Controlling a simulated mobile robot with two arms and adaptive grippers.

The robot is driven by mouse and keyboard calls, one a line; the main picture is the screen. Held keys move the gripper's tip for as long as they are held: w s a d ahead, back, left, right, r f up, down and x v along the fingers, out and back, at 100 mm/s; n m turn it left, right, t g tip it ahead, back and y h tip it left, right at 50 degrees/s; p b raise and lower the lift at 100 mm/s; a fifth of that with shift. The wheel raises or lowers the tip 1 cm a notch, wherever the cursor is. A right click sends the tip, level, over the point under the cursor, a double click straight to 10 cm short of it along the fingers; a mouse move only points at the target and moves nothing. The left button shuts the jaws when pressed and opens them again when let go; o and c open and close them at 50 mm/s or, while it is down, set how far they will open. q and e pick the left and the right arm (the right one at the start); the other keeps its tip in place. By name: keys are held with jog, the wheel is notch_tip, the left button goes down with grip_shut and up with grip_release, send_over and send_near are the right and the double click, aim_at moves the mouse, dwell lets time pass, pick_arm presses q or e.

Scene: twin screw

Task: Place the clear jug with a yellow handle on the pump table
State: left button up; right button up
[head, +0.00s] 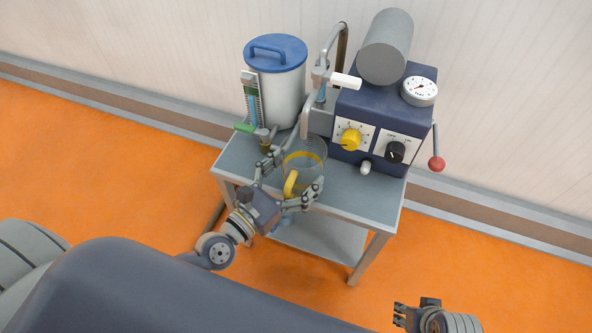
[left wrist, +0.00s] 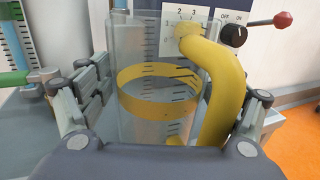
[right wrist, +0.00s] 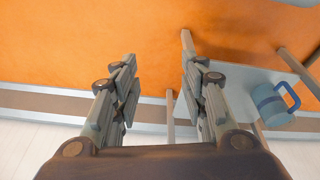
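The clear jug (head: 308,160) with its yellow handle (head: 290,184) stands upright on the grey top of the pump table (head: 362,196), near its front edge. My left gripper (head: 300,172) is spread around the jug, one finger on each side, with the handle towards the palm. In the left wrist view the jug (left wrist: 150,115), with a yellow band, fills the space between the fingers; a small gap shows beside the handle on the right. My right gripper (head: 399,316) is away from the table at the lower right; the right wrist view shows its fingers (right wrist: 157,75) apart and empty.
A blue-lidded canister (head: 277,88) and a green-handled gauge tube (head: 252,100) stand behind left. The dark blue pump box (head: 385,120) with knobs stands behind right.

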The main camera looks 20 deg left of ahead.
dwell(0.5)
pick_arm(q)
jog(key=shift+v, duration=0.85)
jog(key=b+v, duration=0.1)
jog(key=v, duration=0.9)
jog(key=shift+b, duration=0.3)
pick_arm(e)
jog(key=shift+w+v, duration=0.15)
jog(key=shift+v, duration=1.3)
jog(key=shift+w+v, duration=0.1)
jog(key=shift+v, duration=1.4)
pick_arm(q)
jog(key=shift+s+a+r, duration=0.1)
jog(key=shift+s, duration=0.05)
